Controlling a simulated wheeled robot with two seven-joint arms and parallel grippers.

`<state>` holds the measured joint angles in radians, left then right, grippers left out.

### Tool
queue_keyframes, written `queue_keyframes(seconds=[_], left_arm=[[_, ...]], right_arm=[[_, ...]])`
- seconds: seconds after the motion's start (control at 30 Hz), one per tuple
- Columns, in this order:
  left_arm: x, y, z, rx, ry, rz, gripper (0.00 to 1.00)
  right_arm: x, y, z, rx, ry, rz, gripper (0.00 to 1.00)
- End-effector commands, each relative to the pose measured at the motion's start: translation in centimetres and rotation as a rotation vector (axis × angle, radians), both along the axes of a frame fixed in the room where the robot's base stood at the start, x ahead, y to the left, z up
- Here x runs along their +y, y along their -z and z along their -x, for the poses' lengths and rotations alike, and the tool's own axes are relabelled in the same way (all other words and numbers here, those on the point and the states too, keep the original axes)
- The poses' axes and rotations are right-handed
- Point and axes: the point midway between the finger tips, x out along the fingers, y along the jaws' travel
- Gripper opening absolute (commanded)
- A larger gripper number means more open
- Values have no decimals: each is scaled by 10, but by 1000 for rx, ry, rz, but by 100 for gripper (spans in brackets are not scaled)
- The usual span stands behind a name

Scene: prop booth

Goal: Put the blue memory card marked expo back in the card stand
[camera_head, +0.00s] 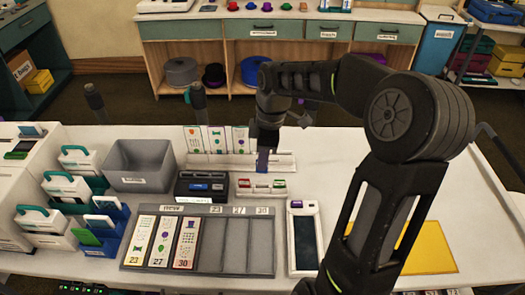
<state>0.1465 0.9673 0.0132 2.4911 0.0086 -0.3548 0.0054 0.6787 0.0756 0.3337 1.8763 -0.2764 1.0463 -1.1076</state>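My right gripper (264,146) points down over the table, behind the small white rack. A small blue card (262,161) sits between its fingertips, and the gripper looks shut on it. Any marking on the card is too small to read. The small white rack (245,194) holds red and green pieces and stands below the card in the picture. A black holder (188,197) with a blue piece stands to its left. I cannot tell for certain which is the card stand. My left gripper is not in view.
A grey tray (212,245) with several slots holds three tall cards on its left side. A grey bin (139,160), white cases (64,190) and blue holders (112,207) fill the left. A white handheld device (304,207) and a yellow mat (430,250) lie right.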

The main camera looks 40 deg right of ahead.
Motion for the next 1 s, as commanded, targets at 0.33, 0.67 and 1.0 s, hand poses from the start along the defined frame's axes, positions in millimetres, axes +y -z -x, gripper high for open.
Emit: queue_keyframes(seconds=[0.33, 0.67, 1.0], left_arm=[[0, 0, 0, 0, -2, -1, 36], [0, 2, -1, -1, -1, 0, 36], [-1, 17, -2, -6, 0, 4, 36]], right_arm=[[1, 3, -5, -1, -3, -1, 0], [1, 6, -5, -1, -3, -1, 0], [1, 26, -5, -1, -3, -1, 0]])
